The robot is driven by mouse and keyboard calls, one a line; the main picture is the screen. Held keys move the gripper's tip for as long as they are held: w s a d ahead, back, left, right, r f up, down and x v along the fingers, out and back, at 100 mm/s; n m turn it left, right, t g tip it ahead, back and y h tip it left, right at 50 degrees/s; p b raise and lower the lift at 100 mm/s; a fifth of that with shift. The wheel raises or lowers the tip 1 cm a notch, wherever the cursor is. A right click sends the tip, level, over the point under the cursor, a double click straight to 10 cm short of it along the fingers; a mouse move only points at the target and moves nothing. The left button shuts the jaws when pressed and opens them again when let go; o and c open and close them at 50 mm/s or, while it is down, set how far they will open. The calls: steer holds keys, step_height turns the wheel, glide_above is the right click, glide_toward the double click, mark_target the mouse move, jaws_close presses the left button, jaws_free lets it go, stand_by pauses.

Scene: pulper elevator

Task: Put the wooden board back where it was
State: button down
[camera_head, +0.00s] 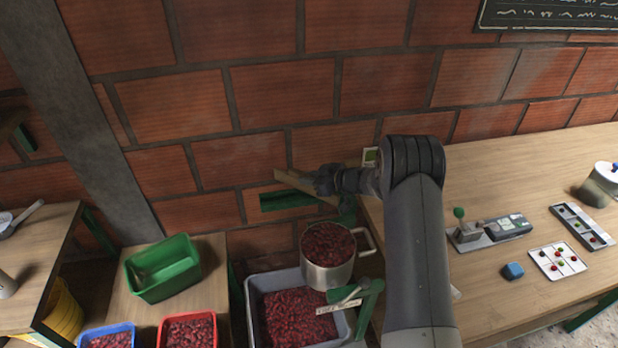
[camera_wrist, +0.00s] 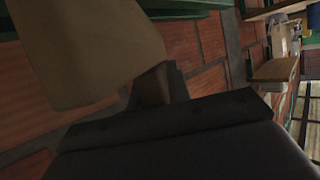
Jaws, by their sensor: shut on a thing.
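The wooden board (camera_head: 297,186) is a thin tan plank, tilted in the air in front of the brick wall. My gripper (camera_head: 325,181) is shut on it near its right part. In the wrist view the board (camera_wrist: 75,50) fills the upper left, close to the camera, with the dark gripper (camera_wrist: 168,92) at its lower right edge. My gripper and arm hide part of the board.
Below are a steel pot (camera_head: 328,276) of red cherries and a grey bin (camera_head: 249,312) of cherries. A green crate (camera_head: 163,287) stands at left.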

steer(key=shift+f, duration=0.3)
steer(key=c, duration=1.3)
jaws_free()
steer(key=shift+r, duration=0.1)
steer(key=shift+r, duration=0.15)
steer(key=shift+s+d+r, duration=0.1)
steer(key=shift+d+r, duration=0.1)
steer(key=shift+r, duration=0.05)
steer(key=b+v, duration=0.1)
steer(key=v, duration=1)
steer(key=shift+s+d, duration=0.15)
steer(key=shift+d, duration=0.1)
